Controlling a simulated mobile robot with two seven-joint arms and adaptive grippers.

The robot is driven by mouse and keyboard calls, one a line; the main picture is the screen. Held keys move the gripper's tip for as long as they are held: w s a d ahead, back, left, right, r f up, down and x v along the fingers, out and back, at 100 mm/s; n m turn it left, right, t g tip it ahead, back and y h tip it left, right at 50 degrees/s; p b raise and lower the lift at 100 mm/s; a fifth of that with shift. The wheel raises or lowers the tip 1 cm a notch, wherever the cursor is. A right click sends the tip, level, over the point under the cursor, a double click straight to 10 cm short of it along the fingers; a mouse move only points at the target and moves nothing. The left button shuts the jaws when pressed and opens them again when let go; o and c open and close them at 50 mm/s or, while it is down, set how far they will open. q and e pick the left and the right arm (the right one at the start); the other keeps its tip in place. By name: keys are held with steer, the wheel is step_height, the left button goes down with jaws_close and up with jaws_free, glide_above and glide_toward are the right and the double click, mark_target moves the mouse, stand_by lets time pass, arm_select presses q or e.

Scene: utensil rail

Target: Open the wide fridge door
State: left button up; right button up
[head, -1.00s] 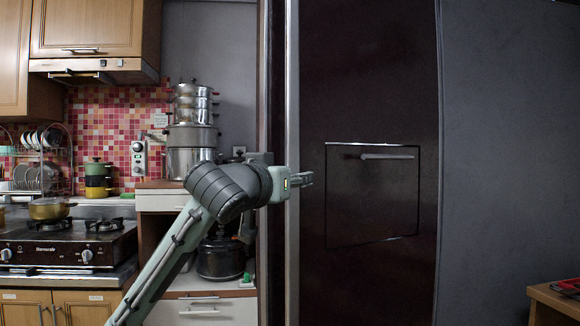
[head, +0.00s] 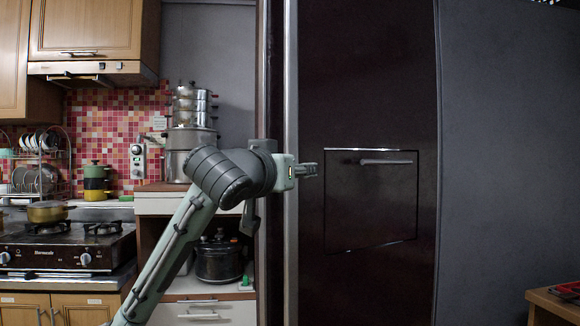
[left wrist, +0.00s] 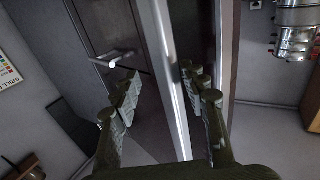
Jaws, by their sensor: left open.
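The wide fridge door (head: 370,90) is a tall dark panel with a silver strip (head: 291,60) along its left edge. A grey bar handle (head: 386,162) sits on a framed square section of it. My left gripper (head: 308,169) is in front of the door's left part, left of the handle. In the left wrist view my gripper (left wrist: 163,82) is open. The silver edge (left wrist: 165,55) runs between its fingers in the picture, and the handle (left wrist: 112,57) is left of them. Contact cannot be told. My right gripper is not in view.
A dark gap and frame (head: 268,80) stand left of the silver strip. Further left are stacked steel pots (head: 190,140), a dark cooker (head: 218,260) and a stove (head: 65,245). A wooden table corner (head: 555,305) is at lower right. Grey wall is at right.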

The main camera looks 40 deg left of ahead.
arm_select(q)
steer(key=s+d, duration=0.3)
steer(key=d, duration=0.3)
steer(key=shift+s+d, duration=0.15)
steer(key=shift+s, duration=0.1)
stand_by(0.5)
stand_by(0.4)
